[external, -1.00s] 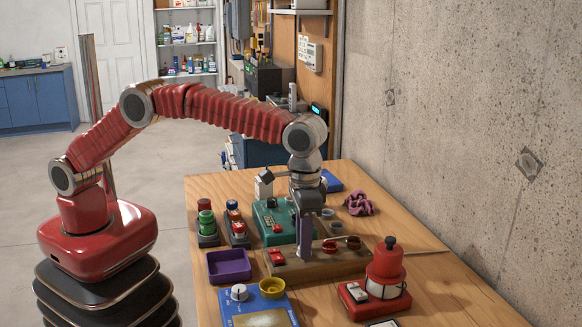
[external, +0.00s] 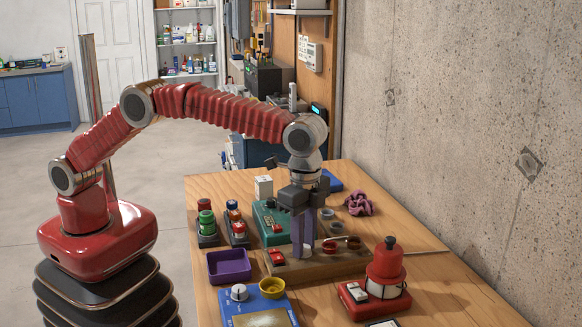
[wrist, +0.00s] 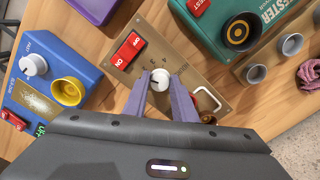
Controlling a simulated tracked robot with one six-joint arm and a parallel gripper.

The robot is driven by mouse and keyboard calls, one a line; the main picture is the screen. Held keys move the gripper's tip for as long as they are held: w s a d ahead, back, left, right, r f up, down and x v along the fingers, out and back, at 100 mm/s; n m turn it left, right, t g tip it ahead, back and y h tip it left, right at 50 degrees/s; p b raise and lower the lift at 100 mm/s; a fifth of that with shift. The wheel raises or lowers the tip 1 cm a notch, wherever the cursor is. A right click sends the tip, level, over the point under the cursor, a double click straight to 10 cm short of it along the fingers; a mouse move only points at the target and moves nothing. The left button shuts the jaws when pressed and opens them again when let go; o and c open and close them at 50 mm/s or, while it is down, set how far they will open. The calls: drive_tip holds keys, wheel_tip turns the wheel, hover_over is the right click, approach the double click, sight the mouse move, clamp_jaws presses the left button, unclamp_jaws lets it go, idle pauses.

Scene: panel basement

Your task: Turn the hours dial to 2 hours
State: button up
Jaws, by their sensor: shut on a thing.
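The hours dial appears to be the small white knob (wrist: 160,77) on a tan panel (wrist: 128,79) in the wrist view. In the external view my gripper (external: 303,250) stands over the wooden panel box (external: 340,262) and hides the knob. A red switch (wrist: 129,49) is on the same panel, up and left of the knob.
A blue box (wrist: 58,72) with a white knob and yellow cup is to the left. A green tester (wrist: 222,18) lies close beyond the panel. A red lamp-like device (external: 386,262) and a purple tray (external: 229,265) stand nearby.

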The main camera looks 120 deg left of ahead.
drive_tip(key=shift+m, duration=1.2)
drive_tip(key=o, duration=1)
drive_tip(key=shift+o, duration=0.2)
wheel_tip(320, 180, up, 14)
drive_tip(key=shift+f, duration=0.15)
